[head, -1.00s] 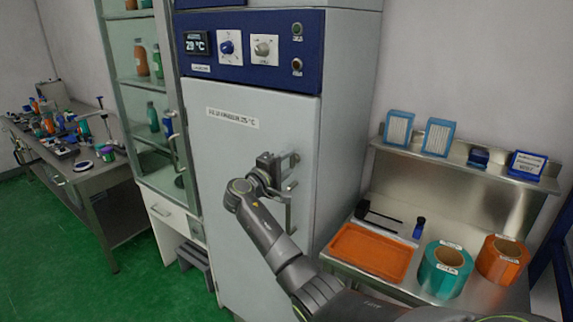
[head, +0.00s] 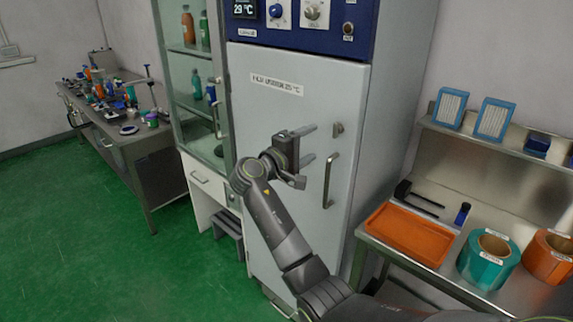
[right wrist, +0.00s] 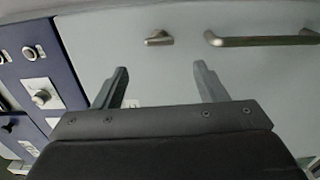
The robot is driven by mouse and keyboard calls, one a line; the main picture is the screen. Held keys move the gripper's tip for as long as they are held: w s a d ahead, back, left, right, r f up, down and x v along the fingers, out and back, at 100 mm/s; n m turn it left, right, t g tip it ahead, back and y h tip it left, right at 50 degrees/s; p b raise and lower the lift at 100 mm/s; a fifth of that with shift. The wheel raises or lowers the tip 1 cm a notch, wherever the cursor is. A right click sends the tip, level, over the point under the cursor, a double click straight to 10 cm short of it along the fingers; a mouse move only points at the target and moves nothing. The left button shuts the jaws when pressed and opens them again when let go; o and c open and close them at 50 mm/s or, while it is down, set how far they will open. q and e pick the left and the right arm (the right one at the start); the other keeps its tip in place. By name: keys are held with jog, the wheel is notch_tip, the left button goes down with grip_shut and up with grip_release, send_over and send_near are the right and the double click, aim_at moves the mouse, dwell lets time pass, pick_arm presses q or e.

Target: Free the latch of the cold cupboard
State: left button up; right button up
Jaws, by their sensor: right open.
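The cold cupboard (head: 275,185) is a tall pale grey cabinet with its door shut. Its latch (head: 338,130) is a small metal lever on the right part of the door. A vertical bar handle (head: 328,181) sits just below it. My right gripper (head: 312,143) is open and empty, in front of the door and left of the latch and handle in the head view. In the right wrist view the latch (right wrist: 158,38) lies beyond the gap between the two fingers (right wrist: 161,68), apart from them. The handle (right wrist: 262,40) is to its right. My left gripper is not in view.
A blue control panel (head: 300,22) tops the cupboard. A glass-doored cabinet (head: 205,110) stands left of it. A steel bench at right holds an orange tray (head: 408,234) and tape rolls (head: 488,258). Green floor (head: 120,250) is clear at left.

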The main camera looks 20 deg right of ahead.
jog(key=b+v, duration=0.2)
jog(key=v, duration=0.6)
jog(key=shift+a, duration=0.15)
